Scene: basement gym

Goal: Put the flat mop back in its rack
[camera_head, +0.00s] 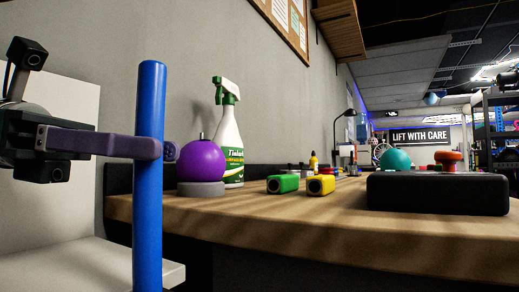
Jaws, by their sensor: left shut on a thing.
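A blue upright pole (149,205), which looks like the flat mop's handle, stands at the left of the head view. Its lower end runs out of the frame, so the mop head is hidden. My left gripper (162,150) comes in from the left and is shut on the pole, about midway up its visible length. The pole's rounded top shows above the fingers. The pole is nearly vertical and stands in front of the bench's left end. I cannot make out the mop's rack. My right gripper is not in view.
A pale ledge (85,268) lies low at left. The bench's front middle is clear.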

